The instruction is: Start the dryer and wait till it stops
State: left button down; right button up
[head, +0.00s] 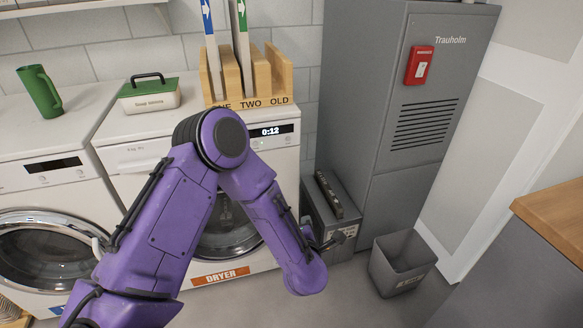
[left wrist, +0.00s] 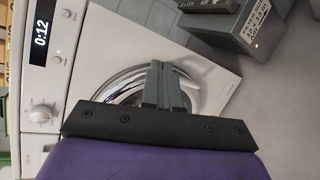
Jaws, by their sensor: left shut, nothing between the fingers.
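The white dryer (head: 288,165) stands at centre, with an orange DRYER label (head: 220,276). Its display (head: 271,131) reads 0:12. The round door (head: 232,238) looks closed and is partly hidden behind my left arm. In the left wrist view the display (left wrist: 41,35) also reads 0:12, beside small buttons (left wrist: 57,60) and a round knob (left wrist: 43,113). My left gripper (left wrist: 164,68) is shut and empty, in front of the door, away from the control panel. In the head view my arm hides the knob. My right gripper is not in view.
A washer (head: 42,172) stands left of the dryer. On top are a green mug (head: 39,91), a green-lidded box (head: 149,96) and a wooden rack (head: 283,75). Right are a grey box (head: 330,215), a tall grey cabinet (head: 395,130) and an open bin (head: 402,265).

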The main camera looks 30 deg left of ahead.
aim_at(288, 139)
pick_arm(q)
jog(key=w+a+r+n+y+b, duration=0.2)
jog(key=r+n, duration=0.4)
jog(key=n, duration=0.3)
jog(key=w+a+r+n+g+y+b, duration=0.1)
jog(key=w+r+n+y, duration=0.3)
jog(key=n, duration=0.5)
notch_tip(288, 139, up, 3)
jog(key=shift+a+f+y+b, duration=0.15)
jog(key=shift+a+y+b, duration=0.2)
jog(key=shift+a, duration=0.45)
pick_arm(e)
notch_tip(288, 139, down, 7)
pick_arm(q)
jog(key=shift+w, duration=0.1)
jog(key=x, duration=1.4)
jog(key=shift+f+b, duration=0.1)
jog(key=shift+b, duration=0.2)
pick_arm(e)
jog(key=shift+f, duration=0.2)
